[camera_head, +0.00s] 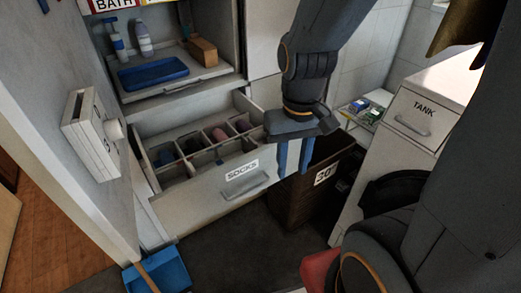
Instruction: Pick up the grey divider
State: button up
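The pale grey divider (208,148) lies inside the open drawer (205,193) labelled SOCKS, splitting it into several small compartments. Rolled socks in pink and dark tones, such as a pink one (219,135), sit in some compartments. My gripper (293,172) points down with two blue fingers spread apart. It is open, with nothing visible between the fingers. In the picture it is to the right of the divider, by the drawer's right front corner, and apart from the divider. The drawer's front panel hides the lower part of the divider.
A dark basket (290,205) marked 30 stands right of the drawer. A white cabinet (425,112) labelled TANK is further right. Above the drawer, a shelf holds a blue tray (153,73) and bottles. A blue dustpan (160,273) lies on the floor at lower left.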

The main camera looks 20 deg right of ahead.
aim_at(249, 145)
jog(key=z, duration=1.65)
jog(key=k, duration=1.4)
jog(key=u, duration=0.65)
jog(key=i, duration=1.7)
